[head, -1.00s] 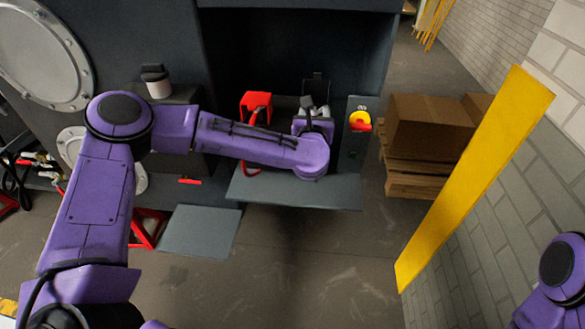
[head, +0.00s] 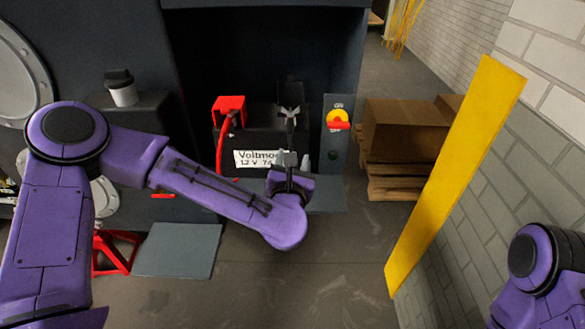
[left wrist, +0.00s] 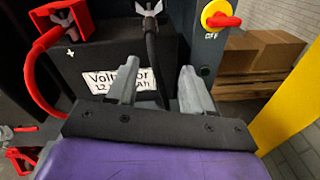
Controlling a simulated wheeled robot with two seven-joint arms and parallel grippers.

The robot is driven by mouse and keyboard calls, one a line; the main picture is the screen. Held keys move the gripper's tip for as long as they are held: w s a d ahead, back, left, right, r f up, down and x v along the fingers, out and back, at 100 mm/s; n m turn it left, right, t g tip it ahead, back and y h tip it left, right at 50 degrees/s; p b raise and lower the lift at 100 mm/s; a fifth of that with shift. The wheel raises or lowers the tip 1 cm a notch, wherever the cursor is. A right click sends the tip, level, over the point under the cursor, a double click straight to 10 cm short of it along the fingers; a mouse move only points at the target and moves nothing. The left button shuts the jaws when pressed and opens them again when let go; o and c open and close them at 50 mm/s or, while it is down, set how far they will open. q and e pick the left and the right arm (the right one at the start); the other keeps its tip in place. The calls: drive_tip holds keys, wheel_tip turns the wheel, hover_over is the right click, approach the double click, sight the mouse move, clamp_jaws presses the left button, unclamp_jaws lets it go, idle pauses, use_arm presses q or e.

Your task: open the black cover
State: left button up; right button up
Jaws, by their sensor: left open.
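A battery (head: 262,125) with a white "Voltmotor" label sits in a dark bay; it also shows in the left wrist view (left wrist: 100,60). The black cover (head: 291,93) appears as a dark upright flap behind the bare grey metal terminal clamp (head: 289,114) on the battery's right. In the left wrist view the clamp (left wrist: 150,9) is cut by the top edge and the flap is out of frame. My left gripper (head: 292,160) is open and empty in front of the battery; its two fingers (left wrist: 157,78) point at it, apart from the clamp. My right gripper is out of view.
A red cover (head: 229,106) and red cable stand at the battery's left. A panel with a yellow-and-red switch (head: 337,119) is just right of the bay. Cardboard boxes (head: 408,128) on a pallet and a slanted yellow post (head: 455,175) are further right.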

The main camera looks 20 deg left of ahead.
use_arm(q)
drive_tip(key=shift+s+d+f+m, duration=0.1)
drive_tip(key=shift+s+f+m, duration=0.1)
drive_tip(key=shift+f+m, duration=0.3)
drive_tip(key=shift+f, duration=0.1)
